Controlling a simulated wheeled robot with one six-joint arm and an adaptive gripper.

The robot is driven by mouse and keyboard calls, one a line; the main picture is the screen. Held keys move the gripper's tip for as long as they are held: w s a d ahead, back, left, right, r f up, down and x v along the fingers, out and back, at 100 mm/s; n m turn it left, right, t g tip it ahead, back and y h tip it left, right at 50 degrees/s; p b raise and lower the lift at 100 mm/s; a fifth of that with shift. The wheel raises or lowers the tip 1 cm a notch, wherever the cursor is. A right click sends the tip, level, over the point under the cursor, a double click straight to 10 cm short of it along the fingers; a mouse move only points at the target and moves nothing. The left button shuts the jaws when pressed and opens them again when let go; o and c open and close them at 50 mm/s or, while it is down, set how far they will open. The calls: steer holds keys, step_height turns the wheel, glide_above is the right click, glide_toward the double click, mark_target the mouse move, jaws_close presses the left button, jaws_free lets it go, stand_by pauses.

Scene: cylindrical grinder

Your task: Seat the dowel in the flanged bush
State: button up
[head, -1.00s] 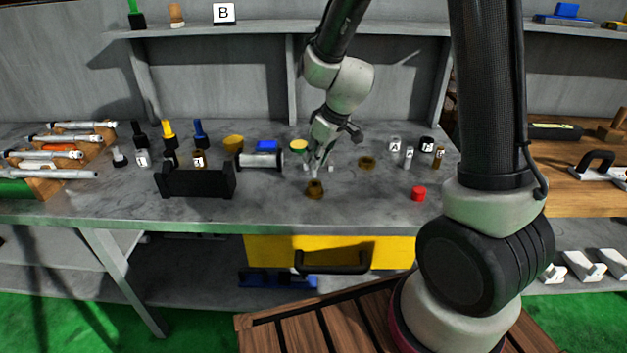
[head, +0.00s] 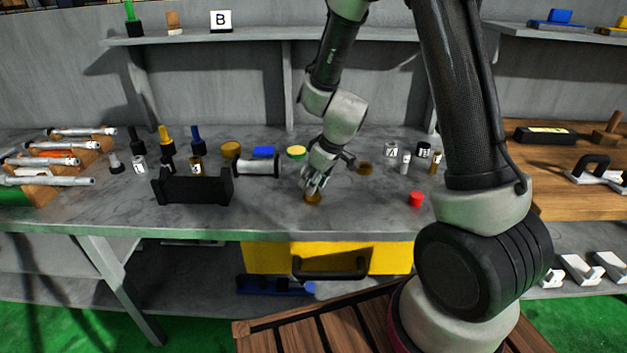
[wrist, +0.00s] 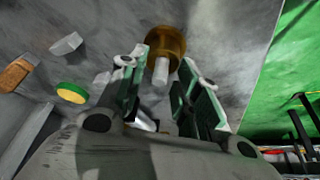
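The brass-coloured flanged bush (head: 313,199) stands on the grey bench near its front edge, partly covered by my gripper (head: 314,184). In the wrist view the bush (wrist: 166,42) lies just beyond my fingertips (wrist: 158,74). The pale grey dowel (wrist: 160,72) shows between the fingers, its far end at the bush and its near end towards the camera. I cannot tell how deep it sits. My fingers are spread, with a gap visible on each side of the dowel. The dowel cannot be made out in the head view.
A brass ring (head: 364,168) and a red cylinder (head: 416,199) lie to the right. A grey cylinder in a holder (head: 258,165), a green-and-yellow disc (head: 296,152) and a black block (head: 194,186) are to the left. Bare bench surrounds the bush.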

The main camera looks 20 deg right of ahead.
steer(key=v, duration=1.3)
steer(key=s+d+r+m+h, duration=0.1)
steer(key=s+d+r+m, duration=0.1)
steer(key=s+d+r, duration=0.2)
steer(key=s+d+r+m, duration=0.2)
steer(key=s+d+r, duration=0.1)
steer(key=s, duration=0.7)
steer(key=s+d+r+m+h, duration=0.1)
steer(key=s+d+r+m, duration=0.2)
steer(key=s+r, duration=0.3)
steer(key=shift+s+d+t+h, duration=0.3)
steer(key=shift+s+d, duration=0.55)
steer(key=shift+s, duration=0.25)
steer(key=shift+w, duration=0.1)
